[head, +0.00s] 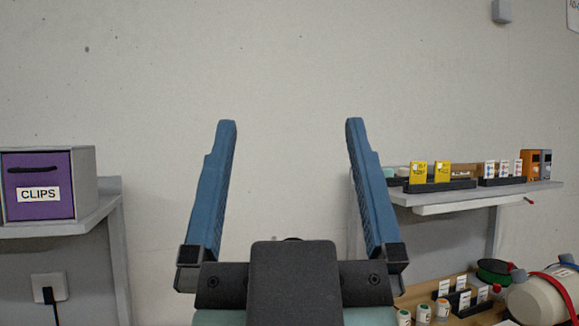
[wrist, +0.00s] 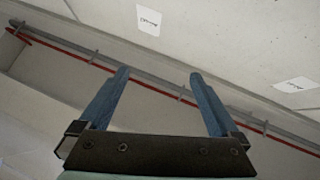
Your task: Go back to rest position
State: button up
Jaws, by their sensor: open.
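My gripper (head: 290,128) stands upright in the middle of the head view, with two blue fingers spread wide apart. Nothing is between the fingers, and the plain wall shows behind them. In the wrist view my gripper (wrist: 160,76) is also open and empty. There it points up toward the ceiling area, where a red pipe (wrist: 150,88) and a grey pipe (wrist: 90,50) run across. It touches nothing that I can see.
At left, a purple box labelled CLIPS (head: 40,205) sits in a grey cubby on a shelf (head: 75,226). At right, a shelf (head: 470,196) holds yellow and white packs in black trays. Below it are several small jars and a cream-coloured container (head: 540,300). The wall between is bare.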

jog(key=shift+s+r+t, duration=0.3)
jog(key=shift+s+r, duration=0.25)
jog(key=shift+r, duration=0.2)
